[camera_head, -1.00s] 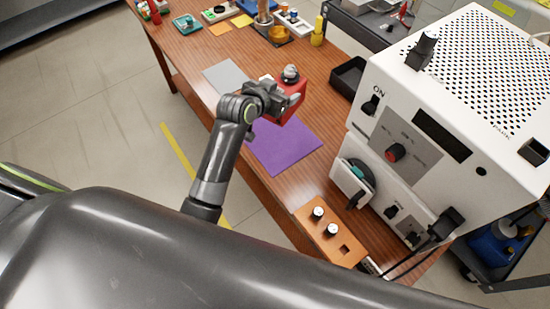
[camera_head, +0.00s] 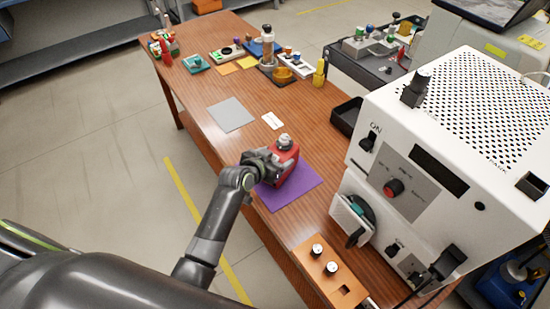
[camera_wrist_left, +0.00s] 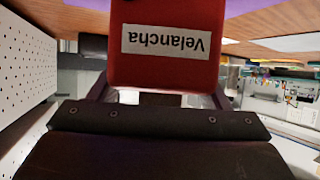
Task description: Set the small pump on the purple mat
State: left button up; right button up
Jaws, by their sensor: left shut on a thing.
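The small pump is a red block with a grey round top (camera_head: 285,160). My left gripper (camera_head: 268,166) is shut on it over the purple mat (camera_head: 304,190). In the left wrist view the red pump (camera_wrist_left: 165,70) fills the upper middle between the fingers, with a white label reading "Velancha" upside down. The pump and gripper hide the mat's far left part. I cannot tell whether the pump's base touches the mat. My right gripper is not in view.
A large white machine (camera_head: 465,130) stands on the right of the table. An orange plate with two knobs (camera_head: 330,270) lies in front of it. A grey mat (camera_head: 231,114) and a white card (camera_head: 272,121) lie beyond the purple mat. Several tools stand at the far end.

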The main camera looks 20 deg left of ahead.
pick_arm(q)
jog(key=shift+w+f, duration=0.1)
jog(key=shift+f, duration=0.15)
jog(key=o, duration=1.5)
jog(key=shift+c, duration=0.2)
jog(key=shift+s, duration=0.25)
jog(key=v, duration=1.2)
